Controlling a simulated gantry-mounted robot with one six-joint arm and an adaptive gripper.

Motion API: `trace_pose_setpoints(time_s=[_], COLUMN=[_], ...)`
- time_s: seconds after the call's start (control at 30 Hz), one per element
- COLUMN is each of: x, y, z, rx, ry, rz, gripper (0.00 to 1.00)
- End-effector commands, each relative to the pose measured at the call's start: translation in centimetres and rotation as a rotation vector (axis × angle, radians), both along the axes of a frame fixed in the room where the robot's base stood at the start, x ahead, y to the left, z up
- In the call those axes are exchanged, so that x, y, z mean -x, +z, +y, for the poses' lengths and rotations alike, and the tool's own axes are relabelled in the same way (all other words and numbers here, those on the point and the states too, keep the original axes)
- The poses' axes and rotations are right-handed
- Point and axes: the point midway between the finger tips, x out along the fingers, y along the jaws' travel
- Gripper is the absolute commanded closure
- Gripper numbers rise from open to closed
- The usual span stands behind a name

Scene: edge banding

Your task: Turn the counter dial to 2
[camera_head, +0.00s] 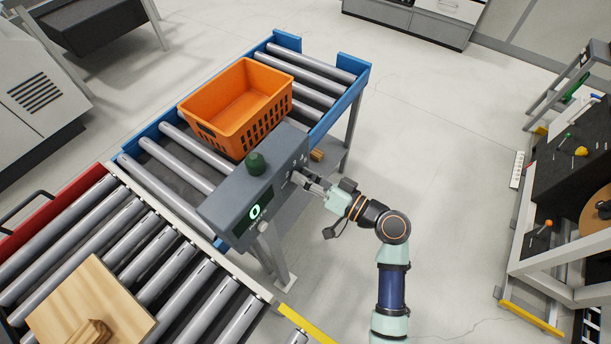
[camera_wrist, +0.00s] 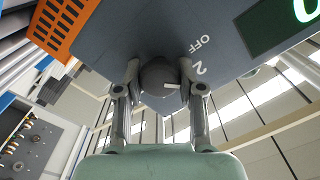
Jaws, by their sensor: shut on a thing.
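The counter box (camera_head: 228,200) is a grey housing over the roller conveyor. Its green display (camera_head: 255,211) reads 0, and part of it shows in the wrist view (camera_wrist: 303,12). The counter dial (camera_wrist: 158,78) is a dark round knob with a white pointer mark, which lies toward the right in the wrist view. The labels "2" and "OFF" are printed to the upper right of the knob. My gripper (camera_head: 298,179) is at the box's front face. In the wrist view its two fingers (camera_wrist: 159,72) are shut on the dial, one each side. The dial is hidden in the head view.
A green button (camera_head: 255,163) stands on the box top, and a pale round knob (camera_head: 263,227) sits on its front below the display. An orange crate (camera_head: 205,126) rests on the rollers behind. A wooden board (camera_head: 105,300) lies on the near rollers.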

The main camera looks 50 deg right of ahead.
Motion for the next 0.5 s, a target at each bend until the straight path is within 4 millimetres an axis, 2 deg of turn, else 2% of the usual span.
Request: trace_pose_setpoints(time_s=[0.03, 0.17, 0.5], x=[0.00, 0.00, 0.34], y=[0.04, 0.04, 0.00], z=[-0.01, 0.00, -0.08], rx=[0.001, 0.001, 0.001], ry=[-0.001, -0.001, 0.000], rz=[-0.001, -0.001, 0.000], gripper=[0.59, 0.38, 0.38])
